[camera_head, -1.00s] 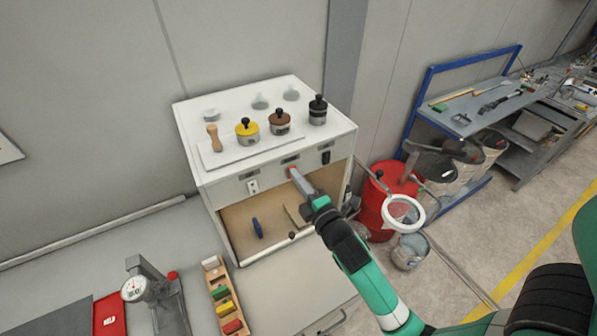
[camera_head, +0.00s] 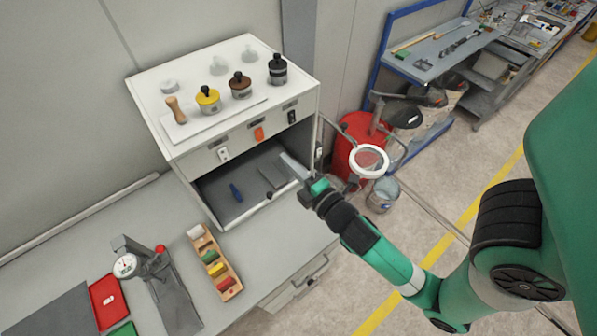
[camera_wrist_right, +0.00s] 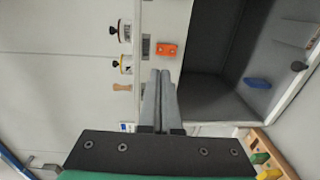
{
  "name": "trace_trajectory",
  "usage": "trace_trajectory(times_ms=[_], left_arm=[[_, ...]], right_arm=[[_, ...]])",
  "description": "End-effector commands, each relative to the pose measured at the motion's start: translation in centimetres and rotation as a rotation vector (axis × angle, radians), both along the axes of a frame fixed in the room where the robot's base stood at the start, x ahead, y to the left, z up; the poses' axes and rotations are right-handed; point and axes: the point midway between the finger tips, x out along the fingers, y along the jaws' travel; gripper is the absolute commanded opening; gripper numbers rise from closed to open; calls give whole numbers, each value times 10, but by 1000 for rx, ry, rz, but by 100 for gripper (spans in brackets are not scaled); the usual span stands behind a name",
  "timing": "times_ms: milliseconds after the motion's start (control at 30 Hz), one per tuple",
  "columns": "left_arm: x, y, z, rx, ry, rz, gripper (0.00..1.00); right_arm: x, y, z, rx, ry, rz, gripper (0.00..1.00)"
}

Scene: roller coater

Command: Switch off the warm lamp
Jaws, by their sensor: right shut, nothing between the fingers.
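The white cabinet (camera_head: 185,145) has a front panel with a white switch (camera_head: 223,154), an orange switch (camera_head: 259,134) and a black switch (camera_head: 292,117), each below or beside a dark label. The orange switch also shows in the right wrist view (camera_wrist_right: 166,50). The compartment (camera_head: 225,178) under the panel looks grey, with no warm glow; the lamp itself is hidden. My right gripper (camera_head: 286,157) is shut and empty, in front of the compartment, apart from the orange switch. Its fingers (camera_wrist_right: 160,73) lie together in the wrist view. My left gripper is not in view.
Several tins and a wooden-handled tool (camera_head: 176,110) stand on the cabinet top. A blue-handled tool (camera_head: 236,193) lies in the compartment. A gauge (camera_head: 125,265) and a wooden rack (camera_head: 214,262) are on the bench. A ring magnifier (camera_head: 369,161) stands to the right.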

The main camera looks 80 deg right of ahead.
Motion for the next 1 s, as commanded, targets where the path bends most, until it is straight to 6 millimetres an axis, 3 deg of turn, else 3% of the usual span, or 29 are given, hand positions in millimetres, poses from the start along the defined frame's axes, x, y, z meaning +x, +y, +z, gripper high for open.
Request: trace_trajectory(times_ms=[100,300,867,1000], left_arm=[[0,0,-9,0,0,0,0],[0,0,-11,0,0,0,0],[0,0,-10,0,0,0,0],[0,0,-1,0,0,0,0]], right_arm=[[-16,13,-2,0,1,4,0],[-27,21,2,0,0,0,0],[-27,20,3,-1,-1,0,0],[-15,26,27,-10,-43,23,0]])
